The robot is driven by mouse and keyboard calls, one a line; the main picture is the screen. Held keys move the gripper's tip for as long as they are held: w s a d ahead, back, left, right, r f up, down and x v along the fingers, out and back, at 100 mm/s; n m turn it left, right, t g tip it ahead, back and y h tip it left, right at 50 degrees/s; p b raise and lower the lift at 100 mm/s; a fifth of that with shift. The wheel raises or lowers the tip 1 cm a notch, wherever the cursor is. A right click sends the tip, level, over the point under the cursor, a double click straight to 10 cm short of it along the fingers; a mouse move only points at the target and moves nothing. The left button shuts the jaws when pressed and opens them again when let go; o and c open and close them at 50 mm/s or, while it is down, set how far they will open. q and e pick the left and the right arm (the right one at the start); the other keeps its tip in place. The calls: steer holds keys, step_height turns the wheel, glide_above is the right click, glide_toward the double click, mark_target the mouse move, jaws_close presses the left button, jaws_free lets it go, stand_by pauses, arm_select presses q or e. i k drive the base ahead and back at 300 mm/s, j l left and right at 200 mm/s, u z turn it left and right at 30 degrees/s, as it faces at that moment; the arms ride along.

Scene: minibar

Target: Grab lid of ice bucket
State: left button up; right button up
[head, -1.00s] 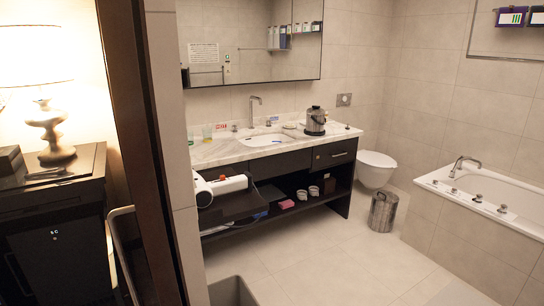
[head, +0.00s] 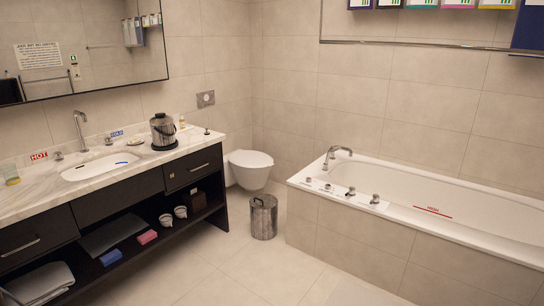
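The ice bucket (head: 163,134) stands upright on the right part of the marble vanity counter (head: 40,182), right of the sink. It is dark with a shiny metal band. Its lid (head: 161,118) appears to sit on top. Neither of my grippers shows in the head view, so I cannot see whether they are open or shut.
A metal bin (head: 264,217) stands on the floor beside the toilet (head: 248,167). The bathtub (head: 440,205) fills the right side. The vanity's open lower shelf (head: 110,262) holds towels and small boxes. The tiled floor (head: 235,268) in front is clear.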

mark_target(160, 118)
steer(key=i+l+u, duration=0.1)
steer(key=i, duration=0.4)
steer(key=i+l, duration=0.1)
steer(key=i, duration=0.4)
steer(key=i+j+u, duration=0.2)
steer(key=i+u, duration=0.75)
steer(key=i+l+u, duration=0.15)
steer(key=i+u, duration=0.35)
